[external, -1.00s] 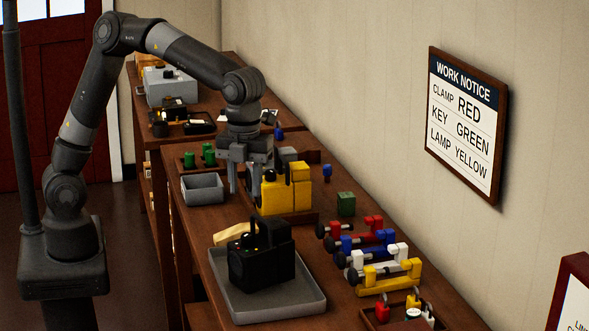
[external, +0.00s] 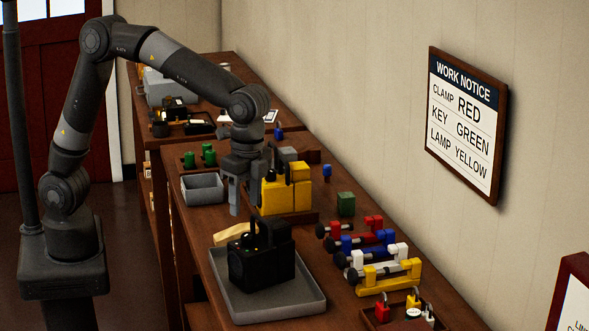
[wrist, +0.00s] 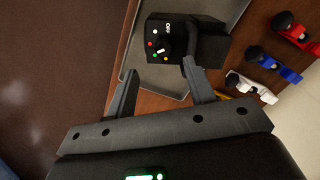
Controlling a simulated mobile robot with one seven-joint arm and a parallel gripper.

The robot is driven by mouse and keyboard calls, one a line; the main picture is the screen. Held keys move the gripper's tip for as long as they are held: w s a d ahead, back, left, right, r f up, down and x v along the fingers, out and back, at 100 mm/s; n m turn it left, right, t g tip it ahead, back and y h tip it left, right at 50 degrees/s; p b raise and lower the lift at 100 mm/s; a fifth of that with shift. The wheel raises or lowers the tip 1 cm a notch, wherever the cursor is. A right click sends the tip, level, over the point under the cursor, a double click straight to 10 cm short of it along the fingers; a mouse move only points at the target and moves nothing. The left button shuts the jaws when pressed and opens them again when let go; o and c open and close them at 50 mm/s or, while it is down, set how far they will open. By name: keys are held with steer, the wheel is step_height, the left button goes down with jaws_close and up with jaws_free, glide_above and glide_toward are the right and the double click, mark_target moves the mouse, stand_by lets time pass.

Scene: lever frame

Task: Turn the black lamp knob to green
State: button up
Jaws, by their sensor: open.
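The black lamp (external: 262,262) is a boxy unit with a handle, standing on a grey tray (external: 312,304) at the near end of the bench. In the wrist view, the lamp's face shows a black knob (wrist: 164,46) with a pale pointer mark, an OFF label and small coloured dots around it, including red, green and yellow. Which dot the pointer faces is too small to tell. My gripper (external: 244,203) is open and empty, behind the lamp in the external view. In the wrist view, its fingers (wrist: 159,70) are spread below the knob, not touching it.
A yellow lamp (external: 285,194) stands close beside my gripper. A grey bin (external: 202,188) is left of it. Several coloured clamps (external: 388,276) lie right of the tray. A wall notice (external: 467,125) reads clamp red, key green, lamp yellow.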

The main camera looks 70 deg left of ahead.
mark_target(244, 238)
steer(key=n, duration=0.4)
steer(key=shift+r, duration=0.3)
steer(key=n, duration=0.2)
steer(key=shift+r+n, duration=0.25)
steer(key=shift+n, duration=0.05)
steer(key=f+n, duration=0.1)
steer(key=f, duration=0.2)
steer(key=f+n, duration=0.2)
steer(key=f, duration=0.1)
steer(key=f+n, duration=0.2)
steer(key=f, duration=0.1)
steer(key=shift+w+a+f+t+h, duration=0.1)
steer(key=shift+a+f+t+h, duration=0.05)
steer(key=shift+a+t+h, duration=0.15)
steer(key=shift+c, duration=0.2)
steer(key=c, duration=1)
